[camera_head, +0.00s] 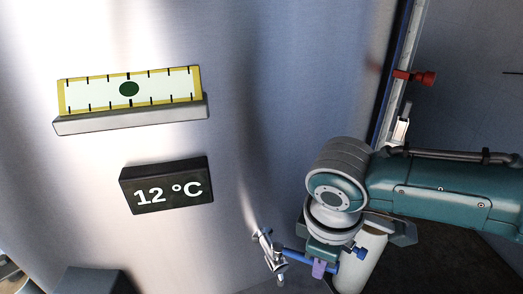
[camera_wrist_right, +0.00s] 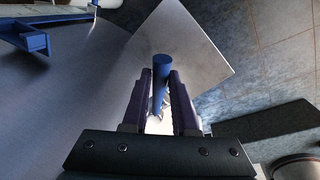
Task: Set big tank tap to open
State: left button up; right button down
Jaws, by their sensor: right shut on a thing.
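The big tank (camera_head: 220,130) is a large shiny metal wall filling most of the head view. Its metal tap (camera_head: 265,243) sticks out low on the tank and has a blue bar handle (camera_head: 293,256) pointing right. My right gripper (camera_head: 319,268) is at the handle in the head view. In the right wrist view, the purple fingers of my right gripper (camera_wrist_right: 162,100) are shut on the blue handle (camera_wrist_right: 161,70), one on each side. The lower tap is mostly hidden behind the fingers there. My left gripper is not in view.
A level gauge (camera_head: 85,96) with a green dot and a dark display (camera_head: 167,184) reading 12 °C are on the tank. A blue-edged upright scale with a red clamp (camera_head: 424,78) stands at right. A pale square panel (camera_wrist_right: 190,35) lies beyond the handle.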

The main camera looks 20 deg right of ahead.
jog(key=shift+s+a+m+p, duration=0.25)
jog(key=shift+a+m+p, duration=0.15)
jog(key=shift+m, duration=0.3)
jog(key=c, duration=0.7)
grip_release()
jog(key=r, duration=0.3)
jog(key=a+r+p, duration=0.1)
jog(key=r, duration=0.2)
jog(key=s+r, duration=0.1)
jog(key=r, duration=0.2)
jog(key=shift+a+r+p, duration=0.3)
jog(key=shift+r, duration=0.1)
jog(key=shift+a, duration=0.1)
